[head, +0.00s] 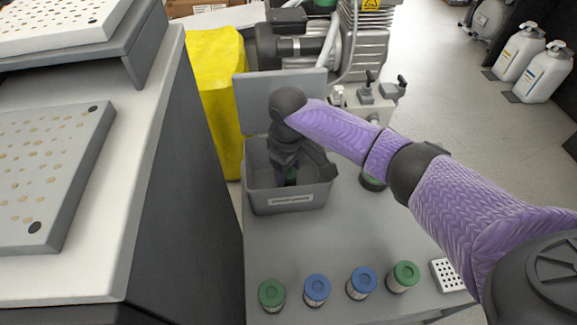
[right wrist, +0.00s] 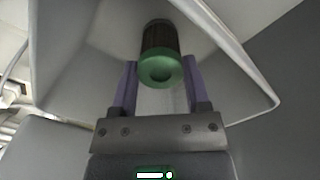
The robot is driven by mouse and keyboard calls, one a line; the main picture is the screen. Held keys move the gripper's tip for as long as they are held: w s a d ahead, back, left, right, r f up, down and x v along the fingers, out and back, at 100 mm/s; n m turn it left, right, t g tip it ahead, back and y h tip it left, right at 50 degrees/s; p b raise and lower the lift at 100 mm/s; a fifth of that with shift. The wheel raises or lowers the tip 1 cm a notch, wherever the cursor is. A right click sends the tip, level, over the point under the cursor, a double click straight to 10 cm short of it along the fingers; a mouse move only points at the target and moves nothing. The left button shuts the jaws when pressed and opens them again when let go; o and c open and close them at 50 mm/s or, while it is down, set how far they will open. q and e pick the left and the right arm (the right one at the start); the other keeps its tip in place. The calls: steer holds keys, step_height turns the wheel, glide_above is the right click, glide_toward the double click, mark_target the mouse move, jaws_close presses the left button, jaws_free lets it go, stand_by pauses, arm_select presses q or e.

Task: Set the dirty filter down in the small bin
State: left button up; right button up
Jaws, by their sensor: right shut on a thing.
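The dirty filter (right wrist: 158,52) has a dark, pleated body and a green end cap. My right gripper (right wrist: 158,84) is shut on it, with one finger on each side of the green cap. In the head view my right gripper (head: 290,170) points down into the small grey bin (head: 288,203), and only a bit of the filter's green shows there. The bin's walls also surround the filter in the right wrist view (right wrist: 85,60). The bin's lid stands open at its back. Whether the filter touches the bin's floor is hidden. My left gripper is not in view.
Several filters with green caps (head: 271,294) and blue caps (head: 317,289) stand along the front of the grey table (head: 320,245). Another green-capped one (head: 373,180) stands right of the bin. A compressor (head: 325,40) is behind, and a yellow bin (head: 215,90) is at left.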

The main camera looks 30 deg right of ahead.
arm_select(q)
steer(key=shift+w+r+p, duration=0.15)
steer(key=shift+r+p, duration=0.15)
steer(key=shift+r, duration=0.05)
arm_select(e)
steer(key=shift+f, duration=0.2)
stand_by(0.4)
steer(key=o, duration=1.3)
steer(key=shift+o, duration=0.2)
step_height(320, 180, up, 7)
steer(key=p, duration=0.6)
steer(key=shift+r, duration=0.1)
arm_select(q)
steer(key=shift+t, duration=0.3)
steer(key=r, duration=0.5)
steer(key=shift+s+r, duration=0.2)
